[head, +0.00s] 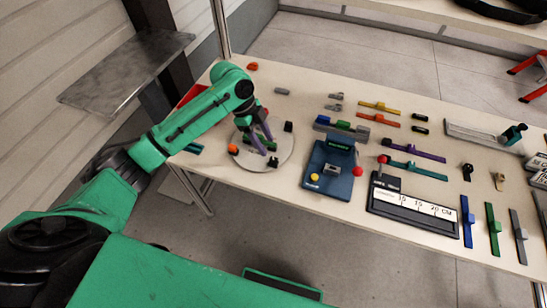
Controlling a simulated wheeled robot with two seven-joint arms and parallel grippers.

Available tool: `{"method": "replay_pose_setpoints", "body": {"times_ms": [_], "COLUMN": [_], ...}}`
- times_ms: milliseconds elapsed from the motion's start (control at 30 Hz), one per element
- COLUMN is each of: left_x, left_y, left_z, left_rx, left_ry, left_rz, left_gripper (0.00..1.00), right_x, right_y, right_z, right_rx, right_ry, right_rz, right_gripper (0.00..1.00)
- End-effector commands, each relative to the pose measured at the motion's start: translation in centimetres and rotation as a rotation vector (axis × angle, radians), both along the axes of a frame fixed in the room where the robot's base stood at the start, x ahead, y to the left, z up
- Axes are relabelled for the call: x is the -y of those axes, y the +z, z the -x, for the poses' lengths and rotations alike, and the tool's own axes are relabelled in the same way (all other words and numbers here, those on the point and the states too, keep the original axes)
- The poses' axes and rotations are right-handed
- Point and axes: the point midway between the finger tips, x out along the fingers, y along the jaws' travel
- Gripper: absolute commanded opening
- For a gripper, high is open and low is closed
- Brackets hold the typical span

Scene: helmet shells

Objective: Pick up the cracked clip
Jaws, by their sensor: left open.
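My left gripper (267,148) reaches down over a round pale disc (240,163) on the table's left part. Its two purple-grey fingers are apart, low over a small green piece (262,141) on the disc. The fingers hide part of that piece; I see no grip on it. Small black pieces (288,127) and an orange piece (233,149) sit around the disc's edge. I cannot tell which piece is the cracked clip; no crack shows at this size. My right gripper is not in view.
A blue fixture (320,181) with red and yellow knobs stands right of the disc. A grey shelf (125,72) is at left. The table's front edge runs below the disc.

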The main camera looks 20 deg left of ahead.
Motion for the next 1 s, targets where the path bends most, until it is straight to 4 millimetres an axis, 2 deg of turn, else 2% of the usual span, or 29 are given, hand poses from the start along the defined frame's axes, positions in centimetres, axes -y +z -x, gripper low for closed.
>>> {"method": "replay_pose_setpoints", "body": {"times_ms": [167, 267, 367, 567, 600, 733, 1000], "left_x": [0.9, 1.6, 2.2, 2.3, 2.3, 2.3, 2.3], "left_y": [-1.9, -3.7, -5.4, -5.9, -5.9, -5.8, -5.8], "left_z": [0.3, 0.7, 0.6, 0.5, 0.5, 0.5, 0.5], "left_rx": [-0.002, -0.003, 0.0, 0.003, 0.003, 0.003, 0.003], "left_ry": [-0.001, 0.0, 0.0, 0.0, 0.0, 0.001, 0.001], "left_rz": [0.001, 0.0, 0.0, -0.001, -0.001, -0.001, -0.001], "left_gripper": [0.55, 0.55, 0.55, 0.55, 0.51, 0.01, 0.0], "right_x": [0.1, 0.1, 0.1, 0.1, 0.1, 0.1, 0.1], "right_y": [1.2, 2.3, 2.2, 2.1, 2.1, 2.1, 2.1], "right_z": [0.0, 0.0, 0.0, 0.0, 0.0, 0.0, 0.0], "right_rx": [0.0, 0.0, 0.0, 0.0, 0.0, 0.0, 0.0], "right_ry": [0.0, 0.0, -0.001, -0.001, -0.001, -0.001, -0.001], "right_rz": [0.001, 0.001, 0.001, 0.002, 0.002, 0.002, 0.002], "right_gripper": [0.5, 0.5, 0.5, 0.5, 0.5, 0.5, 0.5]}}
